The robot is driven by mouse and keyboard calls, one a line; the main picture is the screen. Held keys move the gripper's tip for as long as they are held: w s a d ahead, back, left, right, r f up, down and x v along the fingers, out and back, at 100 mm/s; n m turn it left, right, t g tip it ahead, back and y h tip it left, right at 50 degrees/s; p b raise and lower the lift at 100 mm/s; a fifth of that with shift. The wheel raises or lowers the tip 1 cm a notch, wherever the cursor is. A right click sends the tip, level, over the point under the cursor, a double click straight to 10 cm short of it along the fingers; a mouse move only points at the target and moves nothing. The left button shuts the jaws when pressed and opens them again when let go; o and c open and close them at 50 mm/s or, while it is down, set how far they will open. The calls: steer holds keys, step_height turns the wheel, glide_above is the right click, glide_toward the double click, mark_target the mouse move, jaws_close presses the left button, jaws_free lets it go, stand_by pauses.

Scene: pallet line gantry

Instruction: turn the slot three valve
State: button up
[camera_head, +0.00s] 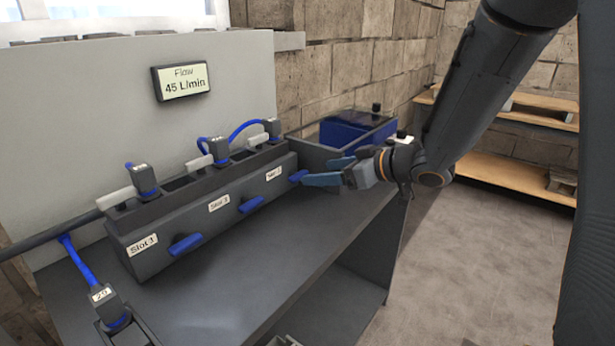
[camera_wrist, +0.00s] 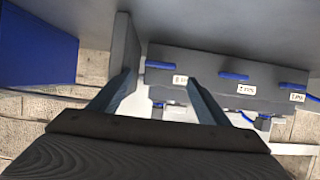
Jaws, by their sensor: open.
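A dark manifold block (camera_head: 205,218) on the bench carries a row of three blue valve handles. The right-hand handle (camera_head: 298,176), by a label too small to read surely, is taken as slot three's. My gripper (camera_head: 322,172) is open and empty at that handle, and its near finger partly overlaps it in the head view. In the wrist view this handle (camera_wrist: 159,65) shows between the fingertips of my gripper (camera_wrist: 159,77); contact cannot be told. The middle handle (camera_head: 250,204) and the left handle (camera_head: 185,244), beside the label "Slot 1", stand apart from my gripper.
A flow display (camera_head: 183,82) on the back panel reads 45 L/min. Connectors with blue hoses (camera_head: 246,128) rise behind the handles. A bin with a blue box (camera_head: 350,135) stands behind my gripper. The bench top (camera_head: 270,245) before the block is clear.

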mark_target(300, 174)
steer(key=x, duration=0.6)
steer(key=shift+f, duration=0.1)
steer(key=c, duration=1.1)
